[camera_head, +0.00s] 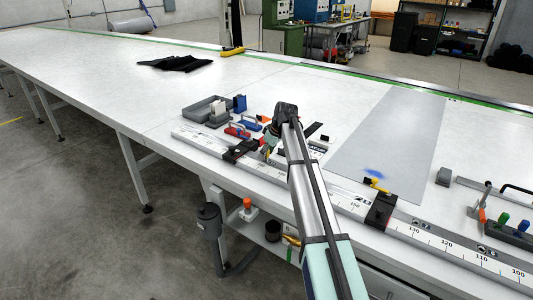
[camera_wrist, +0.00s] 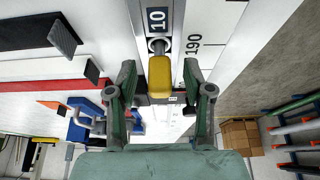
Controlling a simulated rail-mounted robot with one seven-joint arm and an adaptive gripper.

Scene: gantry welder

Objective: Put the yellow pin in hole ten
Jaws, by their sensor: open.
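The yellow pin (camera_wrist: 160,77) shows in the wrist view as a rounded yellow block between my two fingers. My gripper (camera_wrist: 159,68) is open, with a visible gap on each side of the pin. Hole ten has a metal ring (camera_wrist: 159,45) directly above the yellow block in the picture, beside the black label 10 (camera_wrist: 157,20). The block's end meets or overlaps the ring; I cannot tell how deep the pin sits. In the head view my arm hides the pin and most of my gripper.
A ruler rail (camera_head: 440,243) runs along the table's front edge, with a black block (camera_head: 381,210) on it. A grey tray (camera_head: 204,108) and blue and red tools (camera_head: 238,130) stand near my gripper. The grey sheet (camera_head: 395,130) to the right is mostly clear.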

